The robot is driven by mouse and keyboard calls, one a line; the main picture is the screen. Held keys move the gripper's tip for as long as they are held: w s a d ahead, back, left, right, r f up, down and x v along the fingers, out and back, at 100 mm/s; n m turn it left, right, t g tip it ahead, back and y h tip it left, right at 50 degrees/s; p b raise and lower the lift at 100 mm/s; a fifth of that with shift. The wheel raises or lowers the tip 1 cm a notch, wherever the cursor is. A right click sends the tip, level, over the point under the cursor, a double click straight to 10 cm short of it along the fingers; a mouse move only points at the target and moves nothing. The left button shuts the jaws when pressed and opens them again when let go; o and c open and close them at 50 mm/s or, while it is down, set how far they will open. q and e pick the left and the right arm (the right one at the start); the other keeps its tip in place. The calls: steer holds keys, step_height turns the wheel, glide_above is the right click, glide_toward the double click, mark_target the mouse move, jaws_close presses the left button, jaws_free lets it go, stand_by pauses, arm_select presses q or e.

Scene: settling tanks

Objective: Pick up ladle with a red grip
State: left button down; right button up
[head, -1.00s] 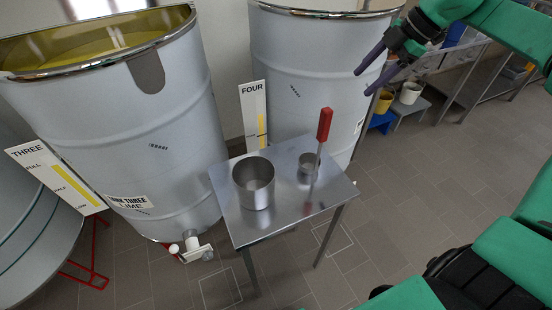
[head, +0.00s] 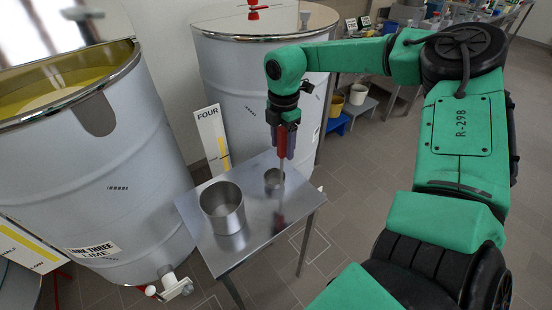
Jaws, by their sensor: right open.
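The ladle with a red grip (head: 282,142) stands upright on the small steel table (head: 258,243), its thin shaft running down to a small metal cup (head: 273,178) at the table's back right. Whether the cup is the ladle's bowl or a separate vessel, I cannot tell. My right gripper (head: 281,150) points straight down over the ladle, its dark fingers on either side of the red grip. It is open, and the fingers partly hide the grip. My left gripper is not in view.
A larger open metal pot (head: 223,210) stands on the table, left of the ladle. A big open tank with yellowish contents (head: 150,150) is at left, and tank four (head: 232,90) is behind the table.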

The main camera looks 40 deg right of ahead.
steer(key=shift+w+d+f, duration=0.1)
steer(key=shift+f, duration=0.3)
steer(key=shift+r, duration=0.1)
jaws_close()
